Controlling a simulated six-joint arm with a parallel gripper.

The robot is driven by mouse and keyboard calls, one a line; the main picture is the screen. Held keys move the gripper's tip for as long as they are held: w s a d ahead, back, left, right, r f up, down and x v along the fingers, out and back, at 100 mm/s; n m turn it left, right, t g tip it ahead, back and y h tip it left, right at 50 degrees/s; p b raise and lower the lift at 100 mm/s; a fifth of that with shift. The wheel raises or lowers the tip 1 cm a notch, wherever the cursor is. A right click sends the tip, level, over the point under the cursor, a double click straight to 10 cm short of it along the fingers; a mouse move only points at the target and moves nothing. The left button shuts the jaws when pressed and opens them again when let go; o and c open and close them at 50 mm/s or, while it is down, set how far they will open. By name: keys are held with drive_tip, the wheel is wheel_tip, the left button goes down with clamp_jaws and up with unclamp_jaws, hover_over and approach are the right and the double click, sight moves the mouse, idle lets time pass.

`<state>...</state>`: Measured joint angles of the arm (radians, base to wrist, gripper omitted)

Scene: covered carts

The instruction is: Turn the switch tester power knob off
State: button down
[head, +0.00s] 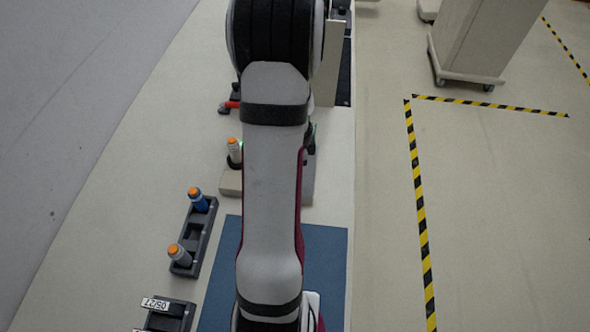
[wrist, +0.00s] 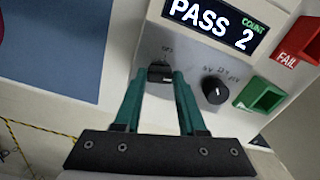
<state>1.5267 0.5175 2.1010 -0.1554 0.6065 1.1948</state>
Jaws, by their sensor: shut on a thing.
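The switch tester shows in the wrist view as a pale panel with a lit display (wrist: 215,22) reading "PASS 2". A black power knob (wrist: 160,74) sits below the display, with small lettering above it that looks like "OFF". My gripper (wrist: 161,80) has its two teal fingers on either side of this knob and is shut on it. The knob's exact setting is hard to read. A second black knob (wrist: 215,90) with a white pointer mark and voltage lettering is just right of the fingers. In the head view my arm hides the gripper and the knob.
A green bin (wrist: 262,96) and a red "FAIL" bin (wrist: 298,45) are right of the knobs. In the head view, orange-capped containers (head: 198,203) stand in a dark rack (head: 203,232) beside a blue mat (head: 328,262). Striped floor tape (head: 417,185) runs right of the bench.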

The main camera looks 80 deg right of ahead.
drive_tip(key=n, duration=1.1)
drive_tip(key=shift+n, duration=1.9)
drive_tip(key=shift+c, duration=2.4)
unclamp_jaws()
wheel_tip(320, 180, up, 16)
